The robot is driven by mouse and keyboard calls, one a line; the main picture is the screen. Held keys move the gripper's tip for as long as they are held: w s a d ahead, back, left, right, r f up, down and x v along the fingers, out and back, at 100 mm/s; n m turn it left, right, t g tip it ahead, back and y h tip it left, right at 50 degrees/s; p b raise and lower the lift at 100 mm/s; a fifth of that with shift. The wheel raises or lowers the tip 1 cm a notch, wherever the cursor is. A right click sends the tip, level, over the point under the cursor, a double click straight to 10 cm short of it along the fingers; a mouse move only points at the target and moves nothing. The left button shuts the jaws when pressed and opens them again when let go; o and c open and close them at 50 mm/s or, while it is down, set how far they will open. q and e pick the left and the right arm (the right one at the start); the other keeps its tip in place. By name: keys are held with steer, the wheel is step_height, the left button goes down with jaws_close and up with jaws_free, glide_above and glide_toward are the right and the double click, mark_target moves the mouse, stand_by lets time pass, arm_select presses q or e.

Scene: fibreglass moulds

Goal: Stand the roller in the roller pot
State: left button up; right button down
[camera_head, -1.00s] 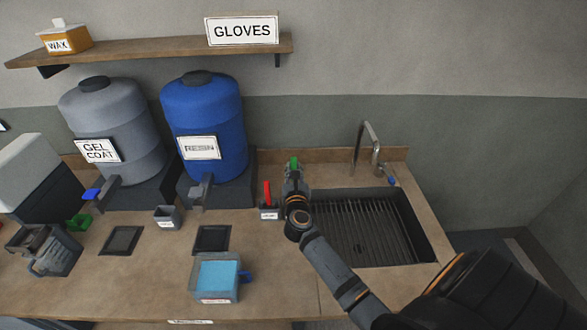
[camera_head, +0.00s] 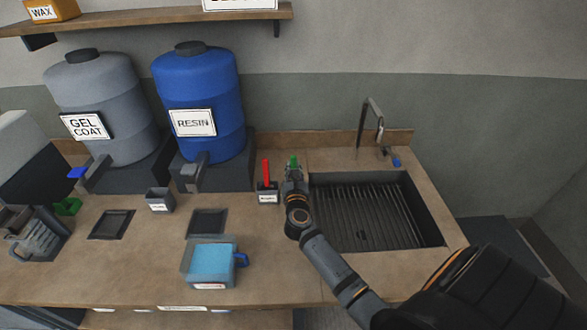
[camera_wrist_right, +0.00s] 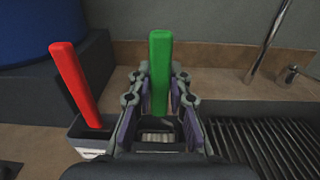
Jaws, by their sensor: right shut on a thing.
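A green-handled tool, which looks like the roller (camera_head: 294,161), is upright in my right gripper (camera_head: 293,178). The wrist view shows the green handle (camera_wrist_right: 160,72) between the shut fingers (camera_wrist_right: 158,108). A pale ribbed piece (camera_wrist_right: 157,137) shows below it, within a dark surround; I cannot tell whether that is a pot. A red-handled tool (camera_head: 266,172) stands in a small grey labelled pot (camera_head: 268,198) just left of the gripper. The red handle (camera_wrist_right: 75,85) leans left in the wrist view. The pot's label is too small to read. My left gripper is not in view.
The sink (camera_head: 370,215) with its tap (camera_head: 370,120) is right of the gripper. A blue resin drum (camera_head: 200,100) stands behind left. Another small grey pot (camera_head: 160,200) and a tub of blue material (camera_head: 211,265) are on the counter (camera_head: 120,275).

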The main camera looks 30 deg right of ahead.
steer(key=shift+f, duration=0.1)
steer(key=c, duration=1.2)
jaws_free()
steer(key=shift+s, duration=0.1)
steer(key=v, duration=1.2)
